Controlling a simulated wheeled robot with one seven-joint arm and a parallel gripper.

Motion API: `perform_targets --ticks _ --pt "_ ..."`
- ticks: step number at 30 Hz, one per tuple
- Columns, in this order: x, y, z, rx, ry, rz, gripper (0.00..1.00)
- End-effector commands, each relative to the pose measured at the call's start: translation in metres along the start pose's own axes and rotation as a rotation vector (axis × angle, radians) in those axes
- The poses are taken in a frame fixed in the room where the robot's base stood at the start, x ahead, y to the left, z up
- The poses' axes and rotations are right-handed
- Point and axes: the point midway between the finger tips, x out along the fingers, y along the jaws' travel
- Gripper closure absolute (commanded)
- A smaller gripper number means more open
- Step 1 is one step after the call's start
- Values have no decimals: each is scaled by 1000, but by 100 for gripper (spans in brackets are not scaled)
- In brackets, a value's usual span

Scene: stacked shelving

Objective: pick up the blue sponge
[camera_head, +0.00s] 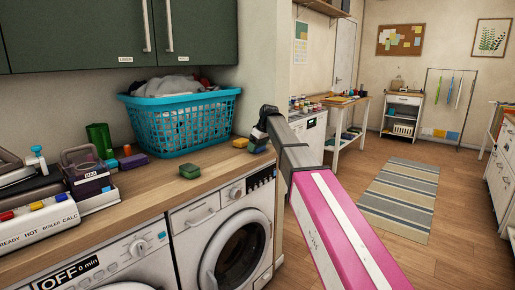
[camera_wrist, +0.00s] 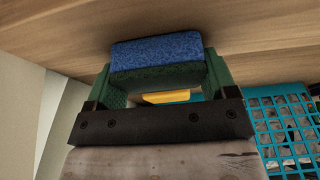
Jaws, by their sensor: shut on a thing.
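The blue sponge (camera_wrist: 155,50) has a blue top layer and a dark green scouring layer. In the wrist view it sits between the two green fingers of my gripper (camera_wrist: 160,72), which is shut on it. In the head view my gripper (camera_head: 259,138) is at the right end of the wooden counter, and the sponge (camera_head: 257,149) is small and partly hidden there. I cannot tell whether the sponge touches the counter.
A yellow sponge (camera_head: 240,143) lies just left of my gripper. A turquoise laundry basket (camera_head: 185,128) full of clothes stands behind. Cupboards (camera_head: 100,30) hang above.

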Motion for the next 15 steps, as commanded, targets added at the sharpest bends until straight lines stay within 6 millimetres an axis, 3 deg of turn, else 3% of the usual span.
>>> perform_targets --ticks 7,12,15 --pt "-12 0 -6 0 1 0 43" --pt "-39 1 -18 -1 2 1 43" --pt "-48 -25 -27 -4 1 -1 43"
